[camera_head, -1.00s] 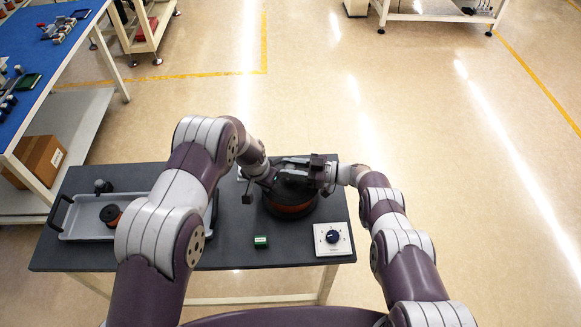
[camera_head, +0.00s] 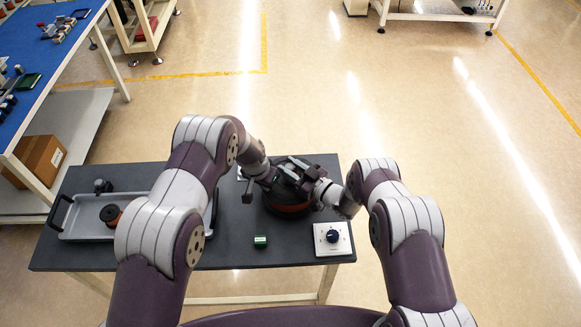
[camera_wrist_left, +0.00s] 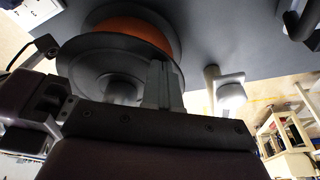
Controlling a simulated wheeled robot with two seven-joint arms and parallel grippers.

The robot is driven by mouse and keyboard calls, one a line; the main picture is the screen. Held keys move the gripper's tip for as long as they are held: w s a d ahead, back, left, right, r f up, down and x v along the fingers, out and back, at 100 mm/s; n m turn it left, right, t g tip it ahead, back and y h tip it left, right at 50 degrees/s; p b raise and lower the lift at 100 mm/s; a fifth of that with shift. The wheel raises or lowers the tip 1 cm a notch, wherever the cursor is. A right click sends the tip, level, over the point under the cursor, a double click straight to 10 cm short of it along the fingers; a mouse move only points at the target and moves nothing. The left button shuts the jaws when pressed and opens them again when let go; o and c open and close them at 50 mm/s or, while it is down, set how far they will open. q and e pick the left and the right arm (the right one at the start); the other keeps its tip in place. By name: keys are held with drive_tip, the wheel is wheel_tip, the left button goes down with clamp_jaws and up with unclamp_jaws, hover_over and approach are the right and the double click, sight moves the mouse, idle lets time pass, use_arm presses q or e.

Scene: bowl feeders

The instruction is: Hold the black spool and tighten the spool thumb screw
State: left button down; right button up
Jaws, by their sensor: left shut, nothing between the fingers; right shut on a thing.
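The black spool (camera_head: 288,211) with an orange-red winding lies on the dark table in the head view. Its flanges and orange winding (camera_wrist_left: 150,25) fill the upper left of the left wrist view. My right gripper (camera_head: 298,176) is over the spool's top, turned at a slant, shut on a small part there. The spool thumb screw is hidden under it at the spool's centre. My left gripper (camera_head: 263,184) is shut and empty at the spool's left side. Its fingers (camera_wrist_left: 163,85) overlap the spool's edge in the left wrist view; contact is unclear.
A grey tray (camera_head: 75,235) holds a smaller black and orange spool (camera_head: 110,214) at the left. A green block (camera_head: 260,241) and a white panel with a dark knob (camera_head: 332,237) lie near the table's front edge. A dark peg-like part (camera_head: 101,186) stands behind the tray.

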drive_tip(key=m+t+h, duration=0.3)
drive_tip(key=h, duration=0.1)
drive_tip(key=shift+w+a+r+t, duration=0.1)
drive_tip(key=shift+a+r+t, duration=0.05)
drive_tip(key=shift+r+t, duration=0.15)
drive_tip(key=shift+m+t+h, duration=0.8)
drive_tip(key=shift+m+h, duration=0.7)
drive_tip(key=shift+h, duration=0.4)
drive_tip(key=shift+w+r+h, duration=0.1)
drive_tip(key=shift+h, duration=0.2)
drive_tip(key=o, duration=1)
drive_tip(key=shift+m, duration=0.3)
drive_tip(key=shift+f, duration=0.2)
drive_tip(key=shift+s+d, duration=0.25)
drive_tip(key=shift+s, duration=0.25)
drive_tip(key=v, duration=1.1)
drive_tip(key=shift+s, duration=0.15)
